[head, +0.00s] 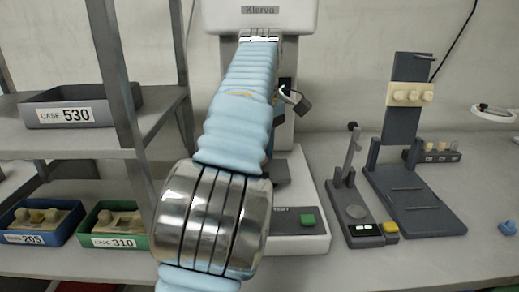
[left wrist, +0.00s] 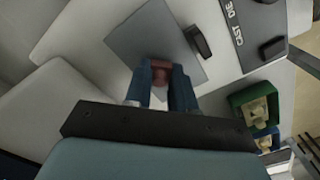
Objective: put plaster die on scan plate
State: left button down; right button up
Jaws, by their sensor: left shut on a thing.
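My left gripper (left wrist: 161,88) shows in the left wrist view, its two blue fingers shut on a small reddish-brown piece, which looks like the plaster die (left wrist: 160,66). The die is over the lower part of a grey square plate (left wrist: 140,38), which looks like the scan plate. I cannot tell whether the die touches it. In the head view my blue-sleeved arm crosses the middle and hides much of the scanner (head: 308,185); fingertips and die cannot be made out there. My right gripper is not in view.
A dark block (left wrist: 198,41) stands at the plate's right edge. In the head view, a green tray (head: 95,222) and a blue tray (head: 62,237) hold pale casts at left. A grey case bin (head: 105,102) sits above. A small device (head: 357,215) and dark stand (head: 430,210) are right.

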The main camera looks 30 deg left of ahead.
pick_arm(q)
jog(key=shift+f, duration=0.55)
jog(key=c, duration=0.9)
grip_release()
jog(key=shift+o, duration=0.2)
